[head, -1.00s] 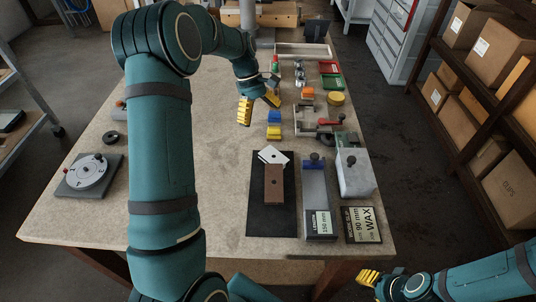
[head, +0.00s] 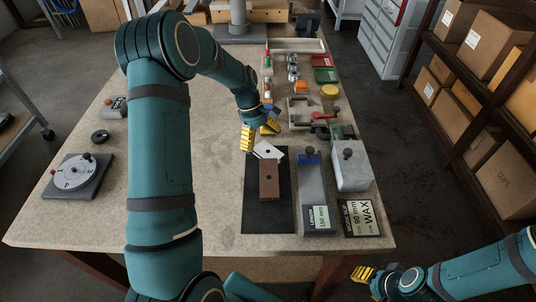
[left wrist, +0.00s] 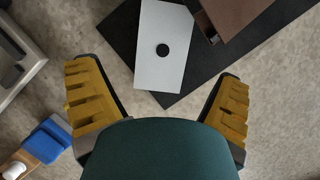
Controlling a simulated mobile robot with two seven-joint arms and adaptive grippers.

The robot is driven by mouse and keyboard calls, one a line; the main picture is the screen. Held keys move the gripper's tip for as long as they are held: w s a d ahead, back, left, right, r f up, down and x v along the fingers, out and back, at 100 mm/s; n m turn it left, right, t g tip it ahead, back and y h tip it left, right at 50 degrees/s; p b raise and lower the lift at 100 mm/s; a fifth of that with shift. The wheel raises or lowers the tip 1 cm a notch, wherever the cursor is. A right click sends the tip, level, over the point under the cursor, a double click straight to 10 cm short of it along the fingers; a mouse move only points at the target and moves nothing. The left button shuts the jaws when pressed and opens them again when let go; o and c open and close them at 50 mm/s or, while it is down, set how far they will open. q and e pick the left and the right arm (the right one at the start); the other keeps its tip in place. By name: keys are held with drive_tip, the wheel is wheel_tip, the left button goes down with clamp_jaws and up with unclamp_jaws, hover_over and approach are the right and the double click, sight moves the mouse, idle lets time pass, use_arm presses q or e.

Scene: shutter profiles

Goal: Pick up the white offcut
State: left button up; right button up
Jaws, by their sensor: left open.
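The white offcut (head: 268,150) is a flat light plate with a dark round spot. It lies at the far end of the black mat (head: 269,217), beside and partly under or against the brown piece (head: 269,181). In the left wrist view the white offcut (left wrist: 162,50) lies ahead of my left gripper, between the lines of its fingers. My left gripper (head: 260,137) is open and empty, with yellow fingers, just beyond the offcut; it also shows in the left wrist view (left wrist: 158,108). My right gripper (head: 362,274) is off the table's front right; its jaw state is unclear.
A blue and grey length gauge (head: 314,190) and a grey block (head: 350,172) stand right of the mat. A wax label plate (head: 360,219) lies in front. A round dial fixture (head: 77,175) sits at the left. In the left wrist view a blue piece (left wrist: 47,140) lies lower left.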

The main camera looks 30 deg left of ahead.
sight(265, 149)
use_arm(q)
drive_tip(key=x, duration=0.3)
drive_tip(key=shift+f, duration=0.1)
drive_tip(key=c, duration=1.3)
drive_tip(key=w+a+r, duration=0.1)
drive_tip(key=a+r, duration=0.1)
drive_tip(key=a, duration=0.2)
drive_tip(key=w+a+r+p, duration=0.1)
drive_tip(key=a+r, duration=0.1)
drive_tip(key=a, duration=0.2)
drive_tip(key=w+a+r, duration=0.1)
drive_tip(key=a+r, duration=0.2)
drive_tip(key=a, duration=0.1)
drive_tip(key=shift+a+r, duration=0.15)
drive_tip(key=shift+w+a+r, duration=0.1)
drive_tip(key=shift+a+r, duration=0.25)
drive_tip(key=shift+a, duration=0.3)
